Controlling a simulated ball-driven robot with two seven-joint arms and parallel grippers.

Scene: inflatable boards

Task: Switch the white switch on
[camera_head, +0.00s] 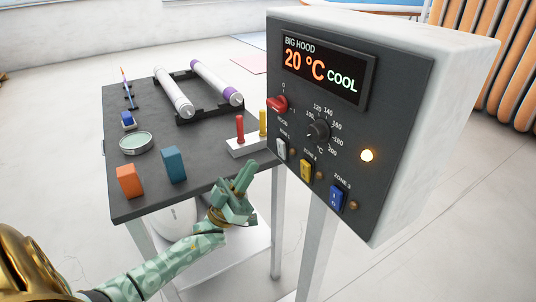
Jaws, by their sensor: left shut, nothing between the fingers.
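The white switch (281,149) is on the dark front panel of the control box, under the red knob, at the panel's lower left. It is small, and I cannot tell which way it is tipped. My left gripper (241,178), pale green, is shut and empty. In the picture it is to the left of and below the white switch, in front of the table's right edge, apart from the switch. My right gripper is not in view.
The control box (405,190) also carries a red knob (278,104), black dial (318,131), yellow switch (306,170), blue switch (336,198) and lit lamp (367,155). The table (190,197) holds orange (130,181) and teal (174,165) blocks, rollers and a white stand (243,148).

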